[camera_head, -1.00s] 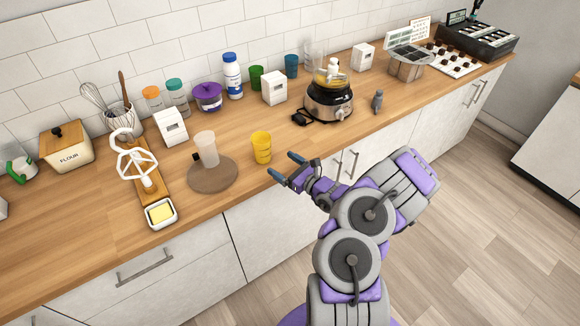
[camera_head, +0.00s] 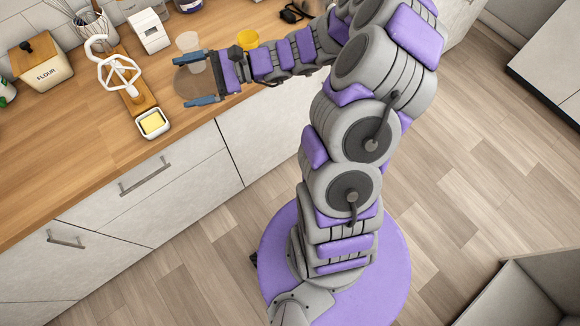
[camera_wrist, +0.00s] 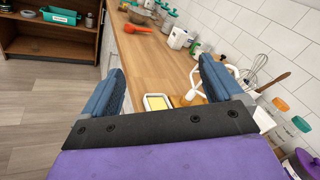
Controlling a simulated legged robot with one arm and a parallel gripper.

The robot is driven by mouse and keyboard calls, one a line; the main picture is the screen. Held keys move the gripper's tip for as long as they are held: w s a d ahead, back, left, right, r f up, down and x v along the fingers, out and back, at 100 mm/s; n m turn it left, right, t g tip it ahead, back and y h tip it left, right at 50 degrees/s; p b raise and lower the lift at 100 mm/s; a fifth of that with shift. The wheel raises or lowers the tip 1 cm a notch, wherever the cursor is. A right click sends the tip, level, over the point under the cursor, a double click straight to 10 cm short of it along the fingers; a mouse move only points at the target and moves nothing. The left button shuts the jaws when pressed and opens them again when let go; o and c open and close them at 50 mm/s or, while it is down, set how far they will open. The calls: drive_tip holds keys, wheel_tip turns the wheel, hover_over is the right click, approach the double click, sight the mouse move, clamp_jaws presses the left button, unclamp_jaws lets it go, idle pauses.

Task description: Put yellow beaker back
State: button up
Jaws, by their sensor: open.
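The yellow beaker (camera_head: 247,39) stands on the counter in the head view, behind my forearm, with its lower part hidden. The yellow beaker does not show in the wrist view.
A flour box (camera_head: 41,62) and a white box (camera_head: 148,32) stand farther back. The wooden counter (camera_head: 60,120) is clear at front left.

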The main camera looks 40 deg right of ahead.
drive_tip(key=s+a+r+n+g+h, duration=0.1)
drive_tip(key=s+a+n+g+h, duration=0.35)
drive_tip(key=s, duration=0.55)
drive_tip(key=s+a+r+n+g+h, duration=0.1)
drive_tip(key=s+a+n+g+h, duration=0.15)
drive_tip(key=s+n+g, duration=0.55)
drive_tip(key=s+d+n+t+h, duration=0.3)
drive_tip(key=s+d+h, duration=0.6)
drive_tip(key=s+d, duration=0.3)
drive_tip(key=shift+s+t+h, duration=0.3)
drive_tip(key=shift+s+t, duration=0.35)
drive_tip(key=shift+s, duration=0.4)
